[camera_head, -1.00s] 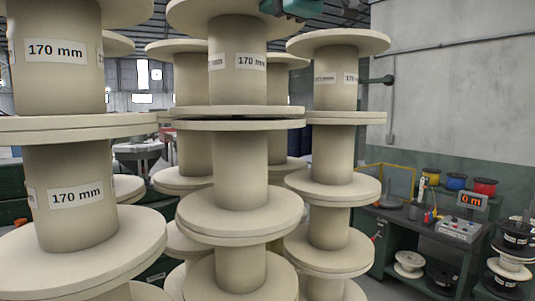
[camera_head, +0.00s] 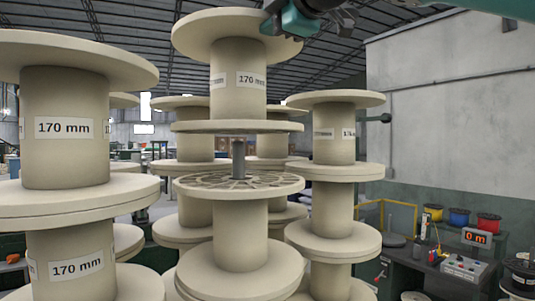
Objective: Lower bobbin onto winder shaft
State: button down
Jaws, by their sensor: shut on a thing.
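The bobbin (camera_head: 238,78) is a cream spool with a 170 mm label, upright at top centre. My gripper (camera_head: 290,22) is teal and dark and is shut on the right edge of its top flange. The fingertips are partly cut off or hidden. The bobbin hangs above another cream bobbin (camera_head: 241,232) with a spoked top face, with a clear gap between them. A grey post (camera_head: 238,158) shows in this gap, rising at the centre of the spoked face; its upper end is hidden behind the held bobbin. I cannot tell which part is the winder shaft.
Stacks of cream bobbins stand close at left (camera_head: 66,127) and right (camera_head: 333,136), with more behind. A bench at right holds a control box (camera_head: 463,268), a red 0 m display (camera_head: 476,237) and coloured spools (camera_head: 459,217). A grey wall (camera_head: 450,120) is behind it.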

notch_tip(320, 180, down, 10)
jog(key=b, duration=0.6)
jog(key=shift+s, duration=0.1)
jog(key=shift+b+v, duration=0.5)
jog(key=shift+v, duration=0.35)
jog(key=shift+d+r, duration=0.1)
jog(key=shift+r, duration=0.15)
